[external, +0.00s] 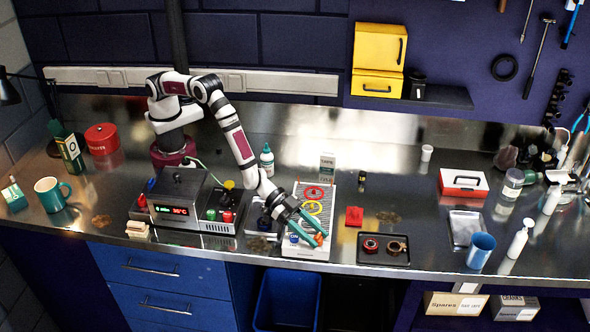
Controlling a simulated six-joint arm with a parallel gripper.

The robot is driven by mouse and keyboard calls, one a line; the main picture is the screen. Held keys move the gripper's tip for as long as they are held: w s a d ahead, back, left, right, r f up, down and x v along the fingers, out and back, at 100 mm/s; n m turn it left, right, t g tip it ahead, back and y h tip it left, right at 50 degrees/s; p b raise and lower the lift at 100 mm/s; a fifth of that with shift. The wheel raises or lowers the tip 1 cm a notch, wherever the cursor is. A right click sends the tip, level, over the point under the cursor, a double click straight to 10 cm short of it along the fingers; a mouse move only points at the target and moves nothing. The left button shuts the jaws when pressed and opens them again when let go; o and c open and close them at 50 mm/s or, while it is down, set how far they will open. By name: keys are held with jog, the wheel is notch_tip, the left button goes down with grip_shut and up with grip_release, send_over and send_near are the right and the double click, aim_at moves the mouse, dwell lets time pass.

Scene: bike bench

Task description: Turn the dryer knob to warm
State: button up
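A grey box-shaped unit (181,190) with a small lit display (172,210) stands left of centre on the bench. A green knob-like part (211,214) and a red one (227,217) sit at its right front. No readable label shows which part is the dryer knob or its setting. My gripper (320,240) has teal fingers and reaches down over the front of a pale board (305,252), right of the unit. The fingers look apart, with nothing visible held between them. A small blue part (293,238) is close beside the fingers; contact cannot be told.
The board carries red (314,192) and yellow rings. A red block (354,216) and a dark tray (384,250) lie to its right. A teal mug (51,193) stands far left. A blue cup (480,250) and white bottle (519,240) stand near the right front edge.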

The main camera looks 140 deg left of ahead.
grip_shut()
jog(key=shift+a+m+h, duration=0.25)
jog(key=shift+m+h, duration=1.25)
jog(key=shift+h, duration=0.2)
jog(key=shift+o, duration=1.6)
grip_release()
jog(key=shift+s+r, duration=0.1)
jog(key=v, duration=1.5)
jog(key=shift+s, duration=0.4)
